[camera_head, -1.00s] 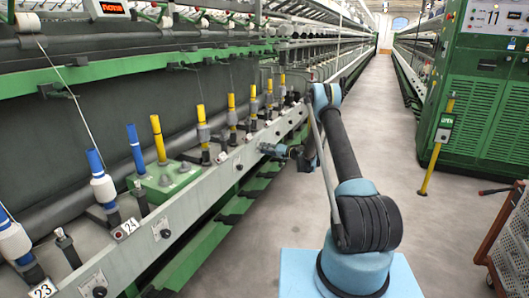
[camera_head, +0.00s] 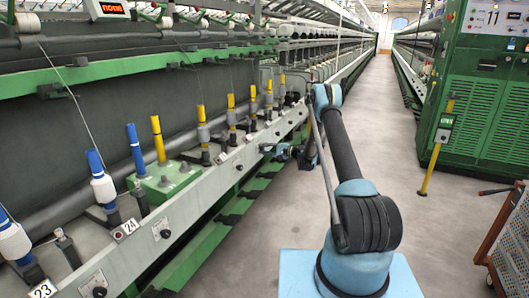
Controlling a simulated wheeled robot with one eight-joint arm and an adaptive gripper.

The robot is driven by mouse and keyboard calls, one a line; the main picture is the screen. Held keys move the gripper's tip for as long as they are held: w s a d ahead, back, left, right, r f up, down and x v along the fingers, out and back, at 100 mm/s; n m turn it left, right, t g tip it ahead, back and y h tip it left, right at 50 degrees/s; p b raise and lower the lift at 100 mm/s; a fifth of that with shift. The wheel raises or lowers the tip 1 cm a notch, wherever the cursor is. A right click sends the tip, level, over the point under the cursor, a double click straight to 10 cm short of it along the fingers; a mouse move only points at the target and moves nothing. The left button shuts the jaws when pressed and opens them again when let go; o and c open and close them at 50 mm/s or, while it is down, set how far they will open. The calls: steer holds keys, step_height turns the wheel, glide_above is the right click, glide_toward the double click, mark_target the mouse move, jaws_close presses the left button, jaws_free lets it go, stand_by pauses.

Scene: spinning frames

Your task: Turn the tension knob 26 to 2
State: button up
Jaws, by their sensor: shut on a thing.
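A long spinning frame rail (camera_head: 195,205) runs from the lower left into the distance. Similar dark round knobs show on the rail face below plate 23 (camera_head: 99,291) and below plate 24 (camera_head: 165,233). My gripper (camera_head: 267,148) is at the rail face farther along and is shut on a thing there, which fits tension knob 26. The knob itself is hidden by the gripper, so its setting cannot be read.
Blue and yellow bobbin tubes (camera_head: 158,140) stand on spindles above the rail. A green cabinet (camera_head: 480,110), a yellow post (camera_head: 435,150) and a wire cart (camera_head: 508,240) stand at right. The grey aisle floor (camera_head: 385,130) is clear between.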

steer(key=shift+d+f+m, duration=0.15)
steer(key=shift+d+m, duration=0.05)
steer(key=shift+m, duration=0.3)
steer(key=o, duration=1)
steer(key=shift+o, duration=0.2)
steer(key=shift+a, duration=0.1)
steer(key=v, duration=1.2)
steer(key=shift+o, duration=0.2)
